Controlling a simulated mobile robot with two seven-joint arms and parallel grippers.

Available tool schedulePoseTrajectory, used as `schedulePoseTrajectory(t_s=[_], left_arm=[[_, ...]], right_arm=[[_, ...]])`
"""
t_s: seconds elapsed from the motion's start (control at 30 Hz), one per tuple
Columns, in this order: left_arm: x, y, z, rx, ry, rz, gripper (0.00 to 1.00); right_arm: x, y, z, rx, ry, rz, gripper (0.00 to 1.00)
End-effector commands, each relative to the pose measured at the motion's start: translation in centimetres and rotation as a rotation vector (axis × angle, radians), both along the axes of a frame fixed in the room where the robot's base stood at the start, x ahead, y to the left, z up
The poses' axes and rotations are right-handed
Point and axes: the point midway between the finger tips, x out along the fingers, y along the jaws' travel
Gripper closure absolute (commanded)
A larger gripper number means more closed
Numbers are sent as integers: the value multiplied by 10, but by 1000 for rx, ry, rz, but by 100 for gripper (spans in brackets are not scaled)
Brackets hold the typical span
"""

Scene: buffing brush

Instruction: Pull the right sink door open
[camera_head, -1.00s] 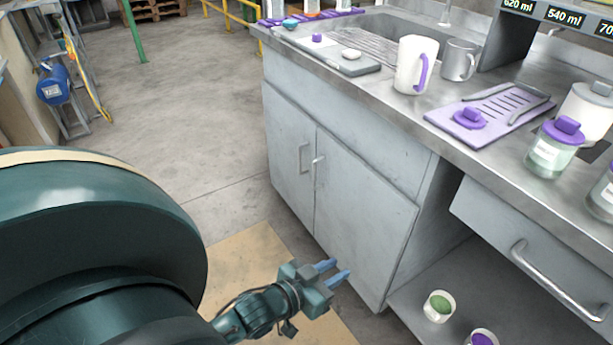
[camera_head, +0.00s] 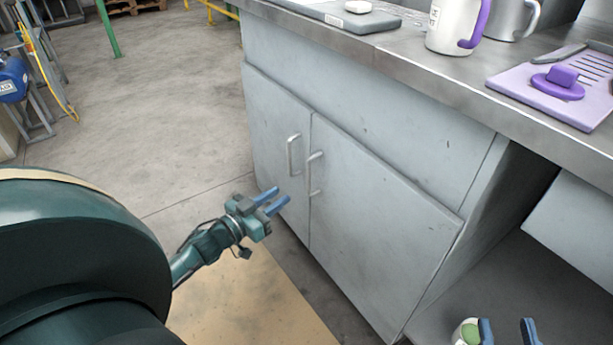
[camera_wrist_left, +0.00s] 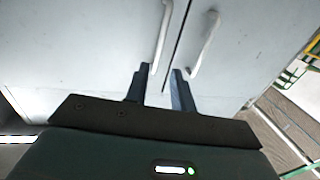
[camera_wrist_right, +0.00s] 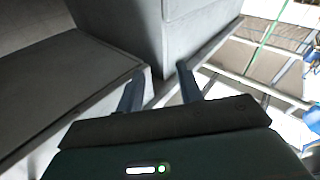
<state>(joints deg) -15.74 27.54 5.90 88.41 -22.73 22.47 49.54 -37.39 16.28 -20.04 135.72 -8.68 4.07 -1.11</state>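The right sink door (camera_head: 370,220) is a grey panel, closed flush with the cabinet. Its upright bar handle (camera_head: 314,172) is at its left edge, beside the left door's handle (camera_head: 293,155). My left gripper (camera_head: 281,200) is open and empty, in front of the left door and just left of and below the right handle. The left wrist view appears turned over; the right door's handle (camera_wrist_left: 162,42) lies just beyond the open fingertips (camera_wrist_left: 160,72), apparently not between them. My right gripper (camera_head: 507,322) is open and empty near the lower shelf; its fingers also show in the right wrist view (camera_wrist_right: 158,75).
The left door (camera_head: 272,135) is also closed. The countertop (camera_head: 430,75) above carries a white mug (camera_head: 448,25) and a purple board (camera_head: 515,88). A green-filled cup (camera_head: 466,334) stands by my right fingers. Open floor (camera_head: 180,110) lies left of the cabinet.

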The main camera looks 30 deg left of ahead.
Motion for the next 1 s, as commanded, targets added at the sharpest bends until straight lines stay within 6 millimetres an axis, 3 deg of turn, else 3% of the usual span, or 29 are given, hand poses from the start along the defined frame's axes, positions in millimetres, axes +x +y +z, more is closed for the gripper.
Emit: schedulePoseTrajectory(t_s=[0.3,0.5,0.7,1.0], left_arm=[[67,-13,-1,3,-6,1,75],[98,-19,-1,2,-2,2,75],[113,-22,0,2,0,2,75],[114,-23,1,2,0,2,75]], right_arm=[[1,4,-4,59,-4,22,64],[2,6,-5,89,-2,34,64],[1,6,-2,109,-3,40,64],[1,6,-1,111,-2,42,64]])
